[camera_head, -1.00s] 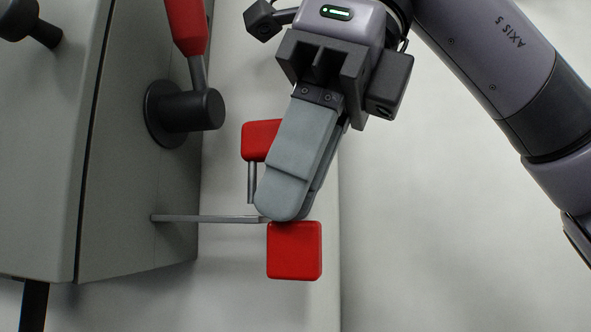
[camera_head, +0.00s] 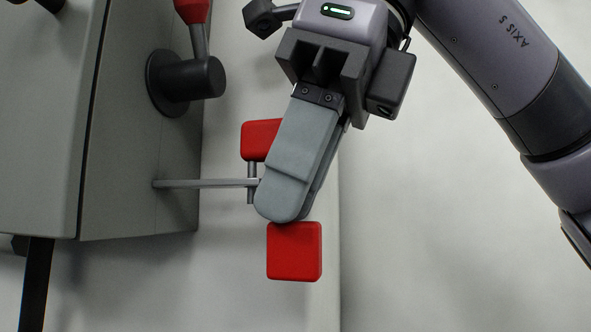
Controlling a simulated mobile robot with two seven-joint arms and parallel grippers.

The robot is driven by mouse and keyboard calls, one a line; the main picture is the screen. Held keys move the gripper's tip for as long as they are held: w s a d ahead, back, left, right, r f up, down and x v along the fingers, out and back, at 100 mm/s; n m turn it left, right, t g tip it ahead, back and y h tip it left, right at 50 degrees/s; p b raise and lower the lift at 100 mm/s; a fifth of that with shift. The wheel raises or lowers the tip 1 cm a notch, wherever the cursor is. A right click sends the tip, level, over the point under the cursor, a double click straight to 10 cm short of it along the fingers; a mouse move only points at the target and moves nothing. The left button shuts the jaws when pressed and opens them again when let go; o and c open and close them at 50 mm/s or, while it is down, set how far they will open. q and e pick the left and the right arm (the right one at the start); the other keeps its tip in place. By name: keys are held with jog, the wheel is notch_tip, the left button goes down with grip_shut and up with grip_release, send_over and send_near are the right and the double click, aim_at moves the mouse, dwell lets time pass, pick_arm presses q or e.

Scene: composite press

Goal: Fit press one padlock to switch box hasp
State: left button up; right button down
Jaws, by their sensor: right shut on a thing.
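My right gripper (camera_head: 280,215) comes down from the top, with its grey fingers shut. A red padlock-like block (camera_head: 262,138) shows partly behind the fingers, with a thin grey metal leg (camera_head: 250,196) pointing down from it. A second red block (camera_head: 294,252) hangs just below the fingertips. Whether the two blocks are one part is hidden by the fingers. A thin grey hasp bar (camera_head: 205,184) sticks out from the switch box (camera_head: 135,170) to the right. It crosses the metal leg in the picture; I cannot tell whether the leg passes through it. My left gripper is not in view.
On the box side is a dark round hub (camera_head: 185,80) with a red-handled lever (camera_head: 196,20) above the bar. A black strip (camera_head: 36,285) runs down below the box. The pale wall right of the gripper is clear.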

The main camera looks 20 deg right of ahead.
jog(key=shift+f, duration=0.55)
dwell(0.6)
jog(key=c, duration=0.9)
grip_release()
jog(key=shift+c, duration=0.2)
jog(key=p+v, duration=0.3)
jog(key=v, duration=0.4)
jog(key=shift+d, duration=0.1)
